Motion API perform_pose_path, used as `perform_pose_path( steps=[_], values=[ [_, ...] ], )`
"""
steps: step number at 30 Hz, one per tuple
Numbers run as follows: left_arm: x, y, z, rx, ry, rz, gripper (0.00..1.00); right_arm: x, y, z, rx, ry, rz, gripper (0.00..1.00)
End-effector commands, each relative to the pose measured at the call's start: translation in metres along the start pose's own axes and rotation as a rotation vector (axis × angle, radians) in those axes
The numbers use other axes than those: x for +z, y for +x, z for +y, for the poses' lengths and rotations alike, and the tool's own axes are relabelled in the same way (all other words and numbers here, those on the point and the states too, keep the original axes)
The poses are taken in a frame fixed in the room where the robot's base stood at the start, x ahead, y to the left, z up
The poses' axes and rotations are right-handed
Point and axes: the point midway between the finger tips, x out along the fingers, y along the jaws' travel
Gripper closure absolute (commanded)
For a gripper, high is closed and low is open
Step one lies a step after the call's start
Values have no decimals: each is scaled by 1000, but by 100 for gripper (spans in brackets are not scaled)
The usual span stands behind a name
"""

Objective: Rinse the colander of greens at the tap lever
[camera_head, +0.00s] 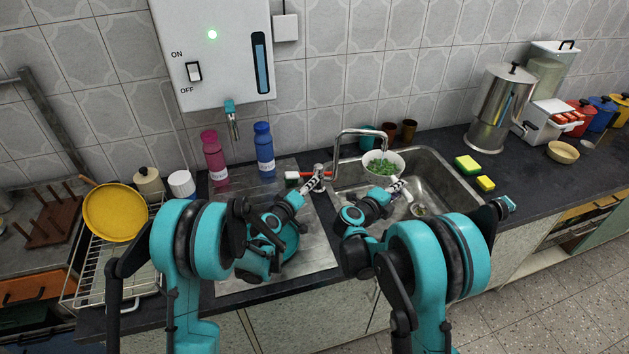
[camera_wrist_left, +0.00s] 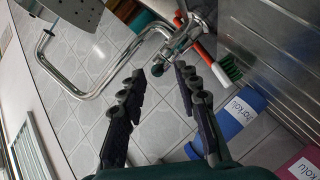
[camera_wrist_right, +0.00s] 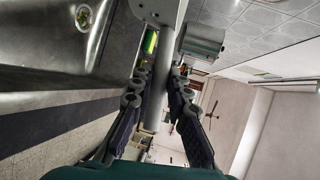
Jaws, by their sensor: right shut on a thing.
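A white colander (camera_head: 372,157) with green leaves (camera_head: 381,167) is over the sink, under the end of the curved tap spout (camera_head: 360,132). My right gripper (camera_head: 398,188) is shut on the colander's handle, which shows pale between the fingers in the right wrist view (camera_wrist_right: 155,115). My left gripper (camera_head: 311,184) is close to the base of the tap (camera_head: 318,171). In the left wrist view its fingers (camera_wrist_left: 161,72) are apart, with the dark knob of the tap lever (camera_wrist_left: 158,69) near the tips. I cannot tell whether they touch it. Running water is not clear.
A red-handled brush (camera_head: 294,175) lies left of the tap. A blue bottle (camera_head: 264,150) and a pink bottle (camera_head: 213,155) stand behind the drainboard. Cups (camera_head: 409,130) stand behind the sink. Sponges (camera_head: 467,164) lie right of it. The sink basin (camera_head: 437,177) has free room.

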Motion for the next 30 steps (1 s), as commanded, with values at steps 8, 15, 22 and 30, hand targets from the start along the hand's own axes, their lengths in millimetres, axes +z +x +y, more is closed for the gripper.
perform_pose_path(
  steps=[8, 15, 22, 30],
  values=[
    [0, 40, 0, 0, 0, -1, 68, 0, 0, 0, -1, 0, 0, 100],
    [0, 47, 0, 0, -1, 0, 68, 0, 0, 0, -1, 0, 0, 100],
    [0, 46, 0, -1, -1, 0, 92, 0, 0, 0, -1, 0, 0, 100],
    [-1, 46, -1, 1, 1, -5, 100, 0, 0, 0, -1, 0, 0, 100]
  ],
)
